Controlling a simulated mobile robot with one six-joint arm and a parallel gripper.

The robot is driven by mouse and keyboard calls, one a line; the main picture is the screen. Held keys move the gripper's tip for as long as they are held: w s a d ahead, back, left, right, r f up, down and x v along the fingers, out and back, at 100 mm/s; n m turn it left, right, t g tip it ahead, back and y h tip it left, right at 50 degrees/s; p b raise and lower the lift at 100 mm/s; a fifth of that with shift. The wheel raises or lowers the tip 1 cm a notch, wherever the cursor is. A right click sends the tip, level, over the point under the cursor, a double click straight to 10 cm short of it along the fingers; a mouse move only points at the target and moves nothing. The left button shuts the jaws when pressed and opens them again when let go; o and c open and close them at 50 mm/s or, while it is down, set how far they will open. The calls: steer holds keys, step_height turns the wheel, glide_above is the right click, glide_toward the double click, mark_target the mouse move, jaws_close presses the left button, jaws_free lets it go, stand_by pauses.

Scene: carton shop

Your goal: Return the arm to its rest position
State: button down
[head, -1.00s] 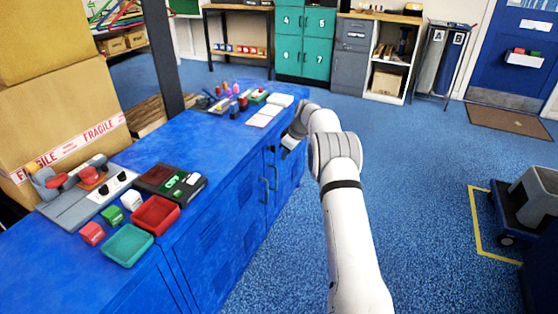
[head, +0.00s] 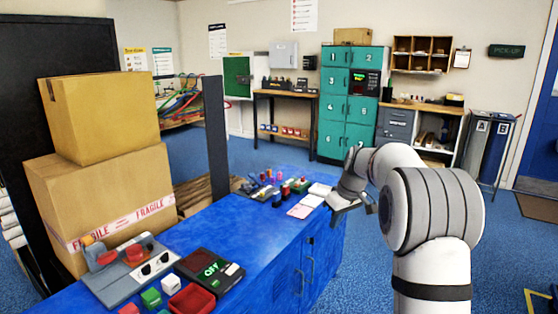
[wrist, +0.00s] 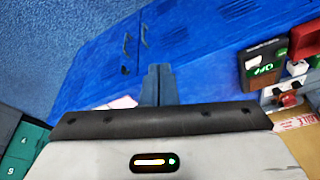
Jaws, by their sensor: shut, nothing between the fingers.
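My white arm (head: 432,230) rises at the right of the head view and bends left at the top. My gripper (wrist: 158,70) is shut and empty in the wrist view, its two grey fingers together in front of the blue cabinet. In the head view my gripper (head: 342,206) shows small and dark, near the far right end of the blue cabinet top (head: 225,232). I cannot tell how far above or beside the top it is.
The cabinet top bears a card terminal (head: 212,268), red tray (head: 191,300), small coloured blocks and pale pads (head: 300,211). Cartons (head: 100,195) are stacked behind it at left. A dark post (head: 215,140) stands beyond. Teal lockers (head: 350,105) stand at the back.

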steer(key=s+a+r+m+p, duration=0.25)
steer(key=s+r, duration=0.45)
steer(key=s, duration=0.5)
steer(key=s+r+m+h+p, duration=0.1)
steer(key=s+m+p, duration=0.3)
steer(key=s, duration=2.2)
steer(key=shift+d+h+p, duration=0.25)
steer(key=shift+h+p, duration=0.35)
steer(key=shift+p, duration=0.4)
steer(key=shift+a, duration=0.1)
